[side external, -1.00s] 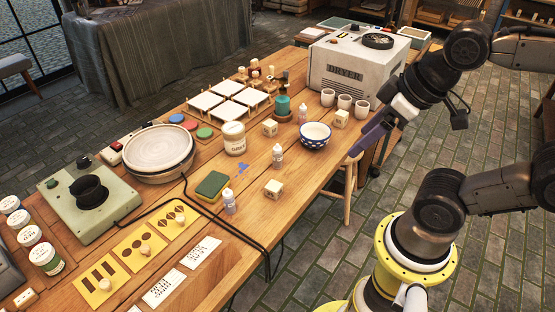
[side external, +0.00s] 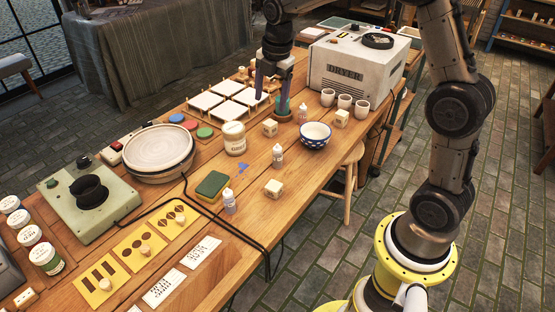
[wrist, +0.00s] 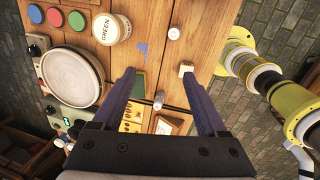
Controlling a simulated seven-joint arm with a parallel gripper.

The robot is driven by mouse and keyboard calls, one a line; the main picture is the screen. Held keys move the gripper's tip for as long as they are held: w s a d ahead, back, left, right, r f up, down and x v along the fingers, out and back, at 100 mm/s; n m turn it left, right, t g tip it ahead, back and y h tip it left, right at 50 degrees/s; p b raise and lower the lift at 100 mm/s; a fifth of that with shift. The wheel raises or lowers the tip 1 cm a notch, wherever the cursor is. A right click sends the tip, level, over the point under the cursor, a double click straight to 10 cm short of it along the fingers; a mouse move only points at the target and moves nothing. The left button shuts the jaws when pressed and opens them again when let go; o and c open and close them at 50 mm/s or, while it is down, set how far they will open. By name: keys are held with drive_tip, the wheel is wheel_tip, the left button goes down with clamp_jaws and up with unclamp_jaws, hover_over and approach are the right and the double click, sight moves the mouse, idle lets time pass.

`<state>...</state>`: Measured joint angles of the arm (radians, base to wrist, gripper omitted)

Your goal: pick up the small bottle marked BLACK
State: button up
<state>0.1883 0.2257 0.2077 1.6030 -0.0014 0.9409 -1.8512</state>
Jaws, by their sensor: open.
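Several small white bottles stand upright on the table: one by the cups (side external: 303,112), one in the middle (side external: 278,155), one beside the sponge (side external: 229,201). Their labels are too small to read, so I cannot tell which is marked BLACK. The wrist view shows the middle bottle (wrist: 174,33) from above, and the sponge-side bottle (wrist: 158,100) in the gap between my fingers. My gripper (side external: 270,104) is open and empty, raised over the far part of the table, apart from the bottles; its two purple fingers (wrist: 158,74) are spread wide.
A teal pot (side external: 283,105) stands near my fingers. The dryer (side external: 355,65) is at the back right. Bare wood surrounds the middle bottle.

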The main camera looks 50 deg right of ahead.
drive_tip(key=g, duration=0.2)
hover_over(276, 146)
drive_tip(key=shift+m, duration=0.3)
wheel_tip(276, 146, down, 10)
drive_tip(key=shift+r, duration=0.1)
wheel_tip(276, 146, down, 7)
drive_tip(key=shift+r, duration=0.1)
drive_tip(key=shift+s+d+f, duration=0.1)
drive_tip(key=shift+f, duration=1.45)
drive_tip(key=shift+d+f, duration=0.1)
drive_tip(key=shift+f, duration=1.4)
clamp_jaws()
